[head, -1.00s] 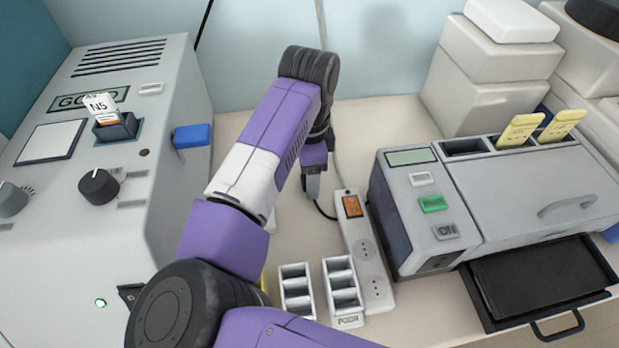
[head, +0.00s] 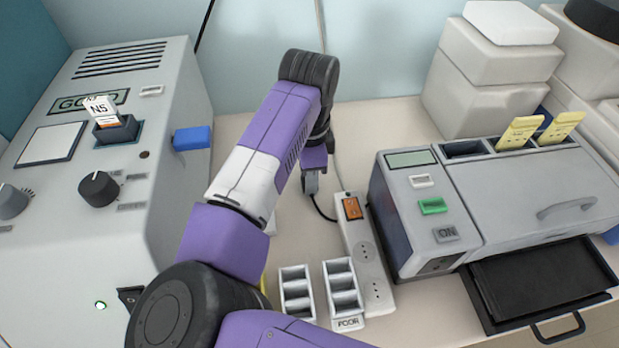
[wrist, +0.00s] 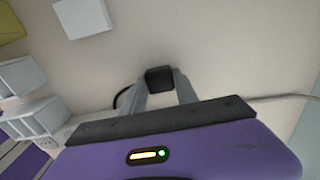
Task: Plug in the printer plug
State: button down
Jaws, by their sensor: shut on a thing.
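My gripper (head: 311,183) points down over the counter, behind and left of the power strip (head: 369,262). In the wrist view its fingers (wrist: 160,90) are shut on a small black plug (wrist: 160,76). A black cord (head: 322,212) runs from the gripper toward the strip in the head view, and it curves off beside the left finger in the wrist view. The strip is white, with an orange switch (head: 352,208) at its far end and round sockets (head: 367,252) toward the near end. The plug is apart from the sockets. In the head view the gripper hides most of the plug.
The grey printer-like machine (head: 430,215) with a green button stands close right of the strip. Two white slotted racks (head: 297,294) (head: 343,290) stand at its near left. A large grey machine (head: 150,190) fills the left. Bare counter (head: 245,125) lies behind the arm.

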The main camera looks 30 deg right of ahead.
notch_tip(320, 180, up, 20)
jog(key=b, duration=0.1)
jog(key=shift+b, duration=0.4)
dwell(0.5)
